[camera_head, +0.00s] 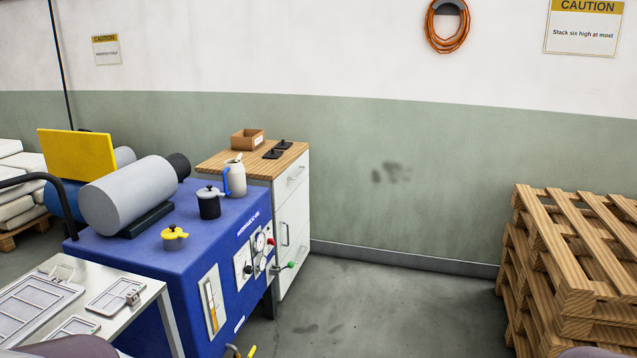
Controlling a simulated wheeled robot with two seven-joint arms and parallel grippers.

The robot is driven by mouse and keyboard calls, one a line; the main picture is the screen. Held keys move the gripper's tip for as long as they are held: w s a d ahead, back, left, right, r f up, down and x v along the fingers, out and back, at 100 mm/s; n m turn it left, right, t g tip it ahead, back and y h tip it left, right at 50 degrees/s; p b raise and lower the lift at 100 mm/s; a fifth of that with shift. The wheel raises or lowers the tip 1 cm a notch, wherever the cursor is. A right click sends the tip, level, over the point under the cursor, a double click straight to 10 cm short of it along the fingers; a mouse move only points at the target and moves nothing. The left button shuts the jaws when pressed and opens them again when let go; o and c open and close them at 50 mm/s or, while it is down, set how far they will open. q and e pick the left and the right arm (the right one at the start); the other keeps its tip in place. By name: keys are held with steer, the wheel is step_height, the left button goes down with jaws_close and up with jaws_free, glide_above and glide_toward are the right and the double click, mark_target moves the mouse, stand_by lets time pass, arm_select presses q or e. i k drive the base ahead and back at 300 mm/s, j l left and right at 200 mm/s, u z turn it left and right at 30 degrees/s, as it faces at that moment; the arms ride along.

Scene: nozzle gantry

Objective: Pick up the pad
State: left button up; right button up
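I cannot tell which one is the pad. They are too small to show detail. Neither of my grippers shows. Only rounded grey parts, possibly my arms, show at the bottom edge.
A metal table (140,303) with trays is at lower left. Stacked pallets (575,265) stand right; floor between is clear.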

mark_target(272, 154)
steer(key=i, duration=4.05)
